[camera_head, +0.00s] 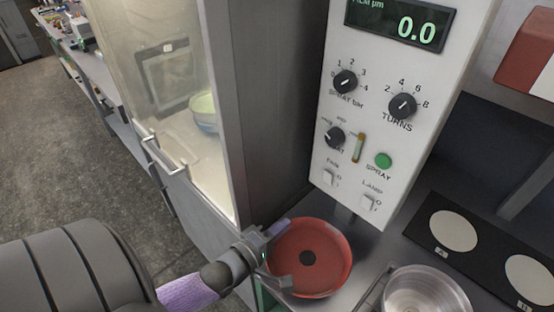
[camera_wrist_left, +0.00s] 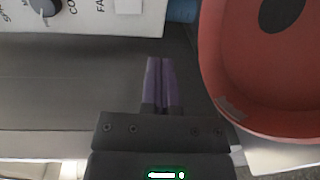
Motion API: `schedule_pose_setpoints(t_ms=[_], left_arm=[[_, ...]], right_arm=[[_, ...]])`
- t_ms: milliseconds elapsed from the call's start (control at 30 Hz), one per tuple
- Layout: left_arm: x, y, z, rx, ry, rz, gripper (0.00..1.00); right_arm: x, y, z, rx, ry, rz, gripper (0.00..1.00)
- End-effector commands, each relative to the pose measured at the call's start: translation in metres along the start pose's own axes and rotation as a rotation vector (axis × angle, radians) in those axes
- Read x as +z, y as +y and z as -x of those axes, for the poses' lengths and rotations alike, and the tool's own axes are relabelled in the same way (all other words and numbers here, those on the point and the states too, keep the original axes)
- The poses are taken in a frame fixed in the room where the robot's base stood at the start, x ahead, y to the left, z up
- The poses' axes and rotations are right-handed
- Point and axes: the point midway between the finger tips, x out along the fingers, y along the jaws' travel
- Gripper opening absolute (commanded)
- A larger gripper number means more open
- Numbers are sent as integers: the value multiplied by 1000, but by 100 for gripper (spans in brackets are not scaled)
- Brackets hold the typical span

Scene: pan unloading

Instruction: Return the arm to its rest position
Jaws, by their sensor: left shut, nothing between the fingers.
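My left gripper (camera_head: 278,229) comes in from the lower left in the head view, at the left rim of a round red pan (camera_head: 325,250). In the left wrist view its two purple fingers (camera_wrist_left: 158,68) are pressed together with nothing between them. The red pan (camera_wrist_left: 235,65) lies to the right of the fingers there, and a gap shows between them and its rim. The pan has a dark round spot in its middle and looks empty. My right gripper is not in view.
A white control panel (camera_head: 352,110) with knobs and a display reading 0.0 stands behind the pan. A glass-fronted cabinet (camera_head: 165,80) is at the left. A metal pot (camera_head: 385,300) and a black plate with pale discs (camera_head: 478,250) are at the right.

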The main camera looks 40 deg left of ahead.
Motion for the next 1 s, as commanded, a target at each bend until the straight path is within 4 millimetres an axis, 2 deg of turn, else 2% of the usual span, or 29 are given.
schedule_pose_setpoints(t_ms=[167, 567, 633, 733, 833, 900, 1000], left_arm=[[0, -2, 10, 0, 0, -1, 0], [0, -2, 10, 0, 0, 0, 0], [5, -4, 9, -23, -11, -25, 0], [37, -13, 8, -165, -89, -211, 0], [74, -21, 17, -358, -236, -524, 0], [88, -24, 28, -462, -336, -713, 0], [100, -23, 46, -576, -464, -928, 0]], right_arm=[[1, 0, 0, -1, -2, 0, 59], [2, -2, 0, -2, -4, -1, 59], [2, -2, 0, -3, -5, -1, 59], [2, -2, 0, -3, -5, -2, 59], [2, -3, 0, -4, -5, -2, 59], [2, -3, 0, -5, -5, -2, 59], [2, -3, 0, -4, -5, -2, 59]])
